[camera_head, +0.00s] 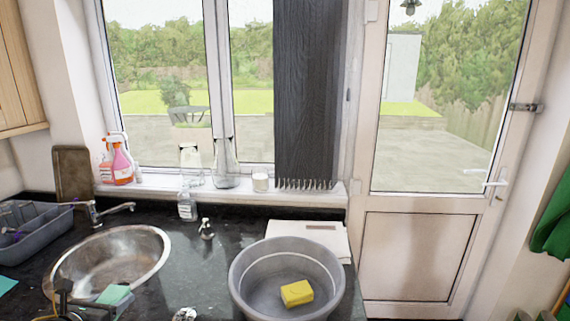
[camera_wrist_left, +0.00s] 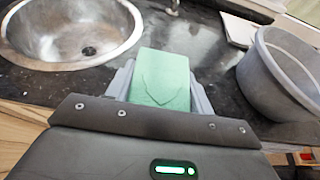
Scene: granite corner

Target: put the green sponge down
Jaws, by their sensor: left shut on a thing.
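The green sponge (camera_head: 116,294) is at the bottom left of the head view, by the near right rim of the round steel sink (camera_head: 68,260). My left gripper (camera_head: 98,303) is shut on it. In the left wrist view the green sponge (camera_wrist_left: 160,78) stands out between the two grey fingers, over the dark counter between the sink (camera_wrist_left: 70,30) and the grey tub (camera_wrist_left: 275,75). I cannot tell whether the sponge touches the counter. My right gripper is not in view.
The round grey tub (camera_head: 240,277) holds a yellow sponge (camera_head: 297,293). A white board (camera_head: 325,234) lies behind it. A soap dispenser (camera_head: 206,229), a clear bottle (camera_head: 187,206) and a tap (camera_head: 100,211) stand at the back. A grey rack (camera_head: 35,233) is left. Dark counter (camera_head: 185,270) between sink and tub is mostly clear.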

